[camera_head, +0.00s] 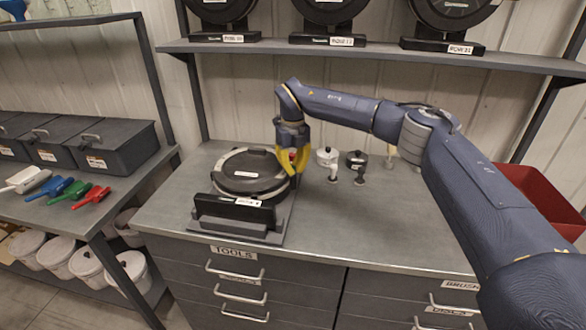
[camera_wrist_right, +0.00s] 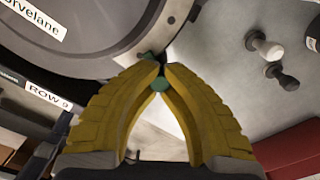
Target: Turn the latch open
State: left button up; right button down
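The seed meter (camera_head: 245,172) is a round black unit with a clear-rimmed lid, lying on its dark stand on the grey bench. In the right wrist view its rim (camera_wrist_right: 140,40) fills the upper left. A small green latch (camera_wrist_right: 159,84) shows at that rim. My right gripper (camera_head: 293,172) points down at the right edge of the meter. In the right wrist view its yellow fingers (camera_wrist_right: 160,70) come together on the green latch, with part of it showing between them. The fingers hide much of the latch.
Small black and white knobbed pieces (camera_head: 327,157) stand on the bench right of the meter. A red bin (camera_head: 540,200) is at the far right. More meters stand on the shelf (camera_head: 380,55) above. Coloured scoops (camera_head: 68,192) lie on the left table. The bench's front middle is clear.

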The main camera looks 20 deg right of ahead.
aim_at(293, 167)
jog(key=m, duration=1.2)
jog(key=shift+m, duration=2)
jog(key=c, duration=1.3)
grip_release()
notch_tip(293, 167, up, 12)
